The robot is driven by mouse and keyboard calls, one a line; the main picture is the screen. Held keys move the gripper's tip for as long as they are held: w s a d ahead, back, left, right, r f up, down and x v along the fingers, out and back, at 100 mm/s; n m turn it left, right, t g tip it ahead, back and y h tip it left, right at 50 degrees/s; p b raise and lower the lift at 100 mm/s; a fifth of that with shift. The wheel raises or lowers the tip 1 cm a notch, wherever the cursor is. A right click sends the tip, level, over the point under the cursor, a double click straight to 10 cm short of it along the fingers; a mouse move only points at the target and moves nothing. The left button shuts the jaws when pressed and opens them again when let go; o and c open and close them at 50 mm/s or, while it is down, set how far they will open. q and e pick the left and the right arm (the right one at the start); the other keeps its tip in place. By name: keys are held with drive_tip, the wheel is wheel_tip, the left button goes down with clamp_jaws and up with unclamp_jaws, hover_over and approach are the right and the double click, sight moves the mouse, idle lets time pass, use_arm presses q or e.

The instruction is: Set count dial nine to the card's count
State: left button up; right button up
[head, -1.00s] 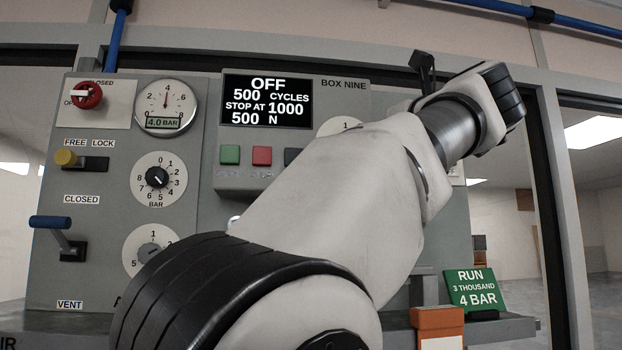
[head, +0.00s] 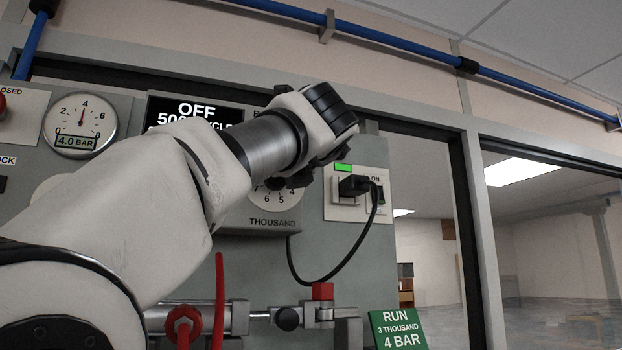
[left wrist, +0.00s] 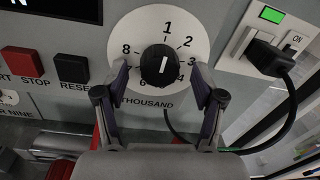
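The count dial, a white disc marked THOUSAND, shows in the left wrist view (left wrist: 143,28) and partly in the head view (head: 262,208). Its black knob (left wrist: 164,58) has a white line pointing up, about at 1. My left gripper (left wrist: 162,84) is open, its fingertips on either side of the knob, with a gap visible on each side. In the head view my left arm hides the dial's upper part. The green card (head: 397,328) at the lower right reads RUN, 3 THOUSAND, 4 BAR. My right gripper is out of view.
Red STOP (left wrist: 22,62) and dark RESET (left wrist: 72,68) buttons are left of the dial. A black plug with a cable (head: 354,186) and an ON switch are to its right. The display (head: 195,110) reads OFF and is partly covered. A red-handled clamp (head: 322,291) is below.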

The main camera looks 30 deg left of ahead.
use_arm(q)
drive_tip(key=shift+d, duration=0.1)
drive_tip(key=c, duration=1)
drive_tip(key=shift+c, duration=0.2)
drive_tip(key=shift+m, duration=0.4)
drive_tip(key=shift+r+m+g+p, duration=0.1)
drive_tip(key=shift+m+g+p, duration=0.35)
drive_tip(key=shift+m, duration=3.15)
drive_tip(key=shift+r+m+g+p, duration=0.15)
drive_tip(key=shift+m+p, duration=0.5)
drive_tip(key=shift+m, duration=2.95)
